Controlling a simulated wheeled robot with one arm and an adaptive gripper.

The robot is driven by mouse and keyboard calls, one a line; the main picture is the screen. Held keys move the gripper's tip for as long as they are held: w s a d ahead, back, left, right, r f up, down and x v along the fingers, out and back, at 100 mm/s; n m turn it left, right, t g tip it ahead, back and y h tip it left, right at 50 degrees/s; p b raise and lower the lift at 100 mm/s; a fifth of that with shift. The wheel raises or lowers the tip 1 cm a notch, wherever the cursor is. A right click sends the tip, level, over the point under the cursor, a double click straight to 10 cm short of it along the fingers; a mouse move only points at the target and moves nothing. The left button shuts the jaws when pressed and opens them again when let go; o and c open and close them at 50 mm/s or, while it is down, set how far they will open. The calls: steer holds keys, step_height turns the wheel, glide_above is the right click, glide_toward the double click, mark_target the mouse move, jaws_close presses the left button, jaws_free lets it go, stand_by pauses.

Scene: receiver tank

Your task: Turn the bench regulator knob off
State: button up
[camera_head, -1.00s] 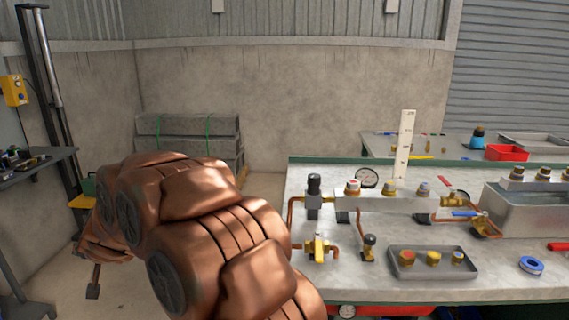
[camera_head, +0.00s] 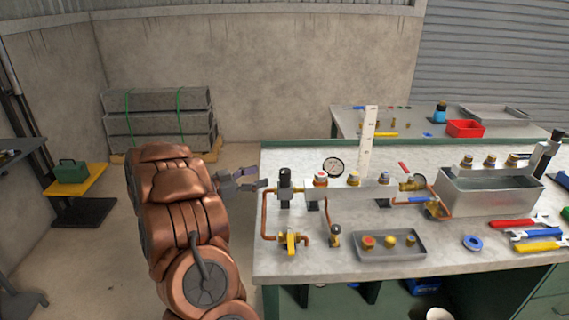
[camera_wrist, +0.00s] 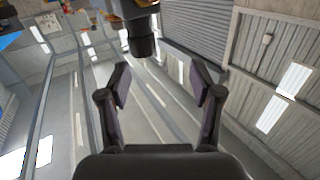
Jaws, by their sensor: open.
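The regulator knob (camera_head: 284,177) is a black upright cylinder on the regulator block at the left end of the bench manifold. My gripper (camera_head: 262,179) is just left of the knob at about its height, pointing right towards it. Its fingers are open and empty. In the wrist view the black knob (camera_wrist: 142,42) shows beyond the open fingertips (camera_wrist: 160,78), a little left of the midline between them. The fingers look apart from the knob. The knob's markings cannot be read.
The manifold (camera_head: 340,194) extends right from the regulator, with a pressure gauge (camera_head: 333,167) behind it. A brass valve with a yellow handle (camera_head: 291,242) and a copper pipe (camera_head: 265,215) stand in front. A grey tray (camera_head: 370,250) holds fittings. Open floor lies left of the bench.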

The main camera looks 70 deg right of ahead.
mark_target(285, 170)
steer(key=s, duration=0.1)
steer(key=g, duration=0.1)
steer(key=s, duration=0.1)
steer(key=shift+s+r+m+y, duration=0.3)
steer(key=shift+m, duration=0.1)
steer(key=shift+p+x, duration=0.95)
steer(key=shift+x, duration=2.65)
steer(key=c, duration=1.2)
steer(key=shift+o, duration=0.2)
steer(key=shift+f+n+t+h+b, duration=0.1)
steer(key=shift+n+t+h+b, duration=0.35)
steer(key=shift+n+b, duration=0.2)
